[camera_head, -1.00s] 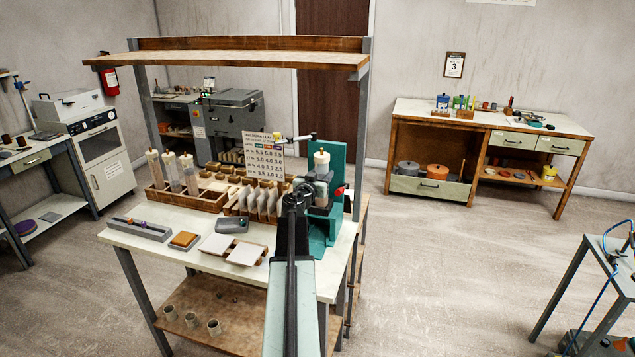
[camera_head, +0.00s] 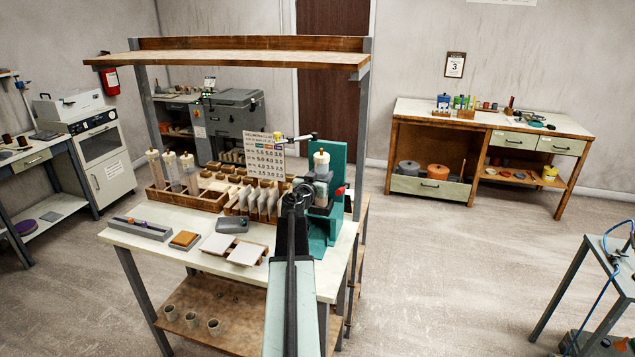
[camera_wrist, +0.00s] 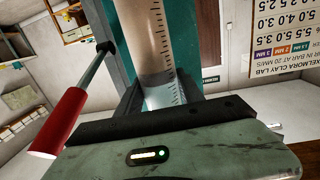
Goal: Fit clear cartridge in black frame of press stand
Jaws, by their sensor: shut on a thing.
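The clear cartridge (camera_head: 321,172) has a pale cap and stands upright against the teal press stand (camera_head: 337,160) at the table's right end. In the wrist view the cartridge (camera_wrist: 165,45) shows dark graduation marks and pale brown contents. The stand's red-handled lever (camera_wrist: 62,122) is at the left in the wrist view.
A printed chart (camera_head: 264,155) stands left of the press. Other cartridges (camera_head: 171,170) stand in a wooden rack (camera_head: 190,198). A wooden shelf (camera_head: 240,58) spans above the table.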

